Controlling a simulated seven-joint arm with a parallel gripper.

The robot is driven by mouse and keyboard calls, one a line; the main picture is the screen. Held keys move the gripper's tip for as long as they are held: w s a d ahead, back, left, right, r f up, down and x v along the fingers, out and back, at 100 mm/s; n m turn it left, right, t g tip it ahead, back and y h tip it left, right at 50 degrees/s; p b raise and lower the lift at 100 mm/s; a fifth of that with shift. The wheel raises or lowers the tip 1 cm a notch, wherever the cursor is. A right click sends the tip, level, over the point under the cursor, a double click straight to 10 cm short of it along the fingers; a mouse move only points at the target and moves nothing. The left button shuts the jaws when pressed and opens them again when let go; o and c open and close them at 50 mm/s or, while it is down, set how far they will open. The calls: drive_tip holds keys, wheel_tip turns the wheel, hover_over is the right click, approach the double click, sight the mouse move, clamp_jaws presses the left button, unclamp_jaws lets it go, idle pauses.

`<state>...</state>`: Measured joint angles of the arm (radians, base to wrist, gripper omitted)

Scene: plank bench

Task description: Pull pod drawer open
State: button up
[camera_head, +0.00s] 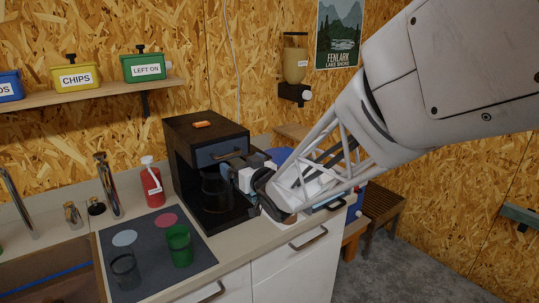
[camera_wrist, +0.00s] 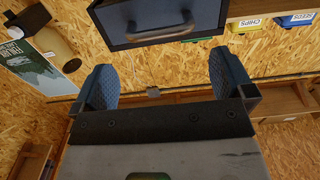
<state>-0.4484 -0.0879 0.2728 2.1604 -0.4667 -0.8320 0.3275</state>
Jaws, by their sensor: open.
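The black coffee machine (camera_head: 205,133) stands on the counter. Its pod drawer (camera_head: 226,150) is a blue-grey front below the top, looking flush with the body in the head view. The drawer front (camera_wrist: 150,15) also shows at the top of the wrist view, with a grey bar handle (camera_wrist: 160,34) along its lower part. My gripper (camera_head: 243,168) is in front of the machine, just below and right of the drawer. In the wrist view my gripper (camera_wrist: 163,82) has its two blue fingers wide apart, with nothing between them. The handle lies beyond the fingertips, apart from them.
A dark mat (camera_head: 150,258) with a green cup (camera_head: 179,246) and a dark glass (camera_head: 125,271) lies left of the machine. A red bottle (camera_head: 152,184) stands beside it. A shelf (camera_head: 95,98) with labelled bins is above. The wall is behind.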

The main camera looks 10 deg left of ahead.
sight(231, 156)
drive_tip(key=shift+w, duration=0.15)
drive_tip(key=shift+x, duration=3.8)
drive_tip(key=shift+c, duration=0.3)
